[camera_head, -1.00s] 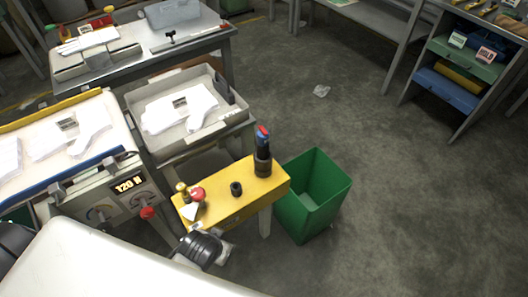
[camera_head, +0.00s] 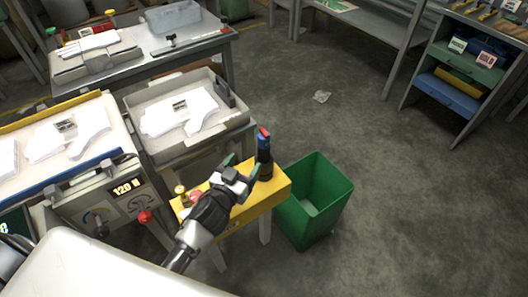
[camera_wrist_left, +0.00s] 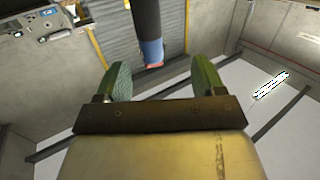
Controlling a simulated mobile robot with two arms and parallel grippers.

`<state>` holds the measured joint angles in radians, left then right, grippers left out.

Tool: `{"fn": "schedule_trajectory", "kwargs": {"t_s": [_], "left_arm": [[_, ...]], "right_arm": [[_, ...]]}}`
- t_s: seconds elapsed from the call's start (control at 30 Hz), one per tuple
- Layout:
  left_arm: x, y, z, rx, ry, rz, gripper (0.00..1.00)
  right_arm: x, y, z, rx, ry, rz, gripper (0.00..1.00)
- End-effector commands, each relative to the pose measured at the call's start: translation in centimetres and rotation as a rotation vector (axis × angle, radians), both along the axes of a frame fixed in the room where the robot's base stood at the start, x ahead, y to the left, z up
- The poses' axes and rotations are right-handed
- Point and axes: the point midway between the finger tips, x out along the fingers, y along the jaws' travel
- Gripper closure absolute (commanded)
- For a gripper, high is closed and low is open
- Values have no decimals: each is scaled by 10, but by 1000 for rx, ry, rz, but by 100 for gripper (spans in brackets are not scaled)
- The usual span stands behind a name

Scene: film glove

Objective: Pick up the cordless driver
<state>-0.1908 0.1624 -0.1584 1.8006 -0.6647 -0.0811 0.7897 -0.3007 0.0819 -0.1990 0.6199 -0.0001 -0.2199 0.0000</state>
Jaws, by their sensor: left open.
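The cordless driver (camera_head: 264,148) looks like a dark upright stick with a blue and red top and a wider dark lower part. It stands near the far right end of the yellow-topped stand (camera_head: 275,188). My left gripper (camera_head: 240,169) is over the stand, just left of the driver, open and empty. In the left wrist view the driver (camera_wrist_left: 147,25) shows at the top, ahead of and between the two spread green-padded fingers of the gripper (camera_wrist_left: 162,75). My right gripper is not in view.
A green bin (camera_head: 318,200) stands right of the stand. A brass piece (camera_head: 181,191) and a red knob (camera_head: 195,197) sit at the stand's left end. A grey tray (camera_head: 205,145) with white gloves is behind. The floor to the right is mostly clear.

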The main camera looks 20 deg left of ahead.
Motion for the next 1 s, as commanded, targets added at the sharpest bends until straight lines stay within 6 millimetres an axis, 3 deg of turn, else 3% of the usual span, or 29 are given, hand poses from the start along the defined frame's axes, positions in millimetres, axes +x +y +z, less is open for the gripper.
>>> {"fn": "schedule_trajectory", "kwargs": {"t_s": [0.17,0.4,1.0], "left_arm": [[14,-10,1,-9,-44,-59,31],[51,-17,1,-10,-44,-60,31],[111,-31,4,-10,-42,-59,31]], "right_arm": [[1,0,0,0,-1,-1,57],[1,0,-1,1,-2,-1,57],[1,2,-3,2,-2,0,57]]}}
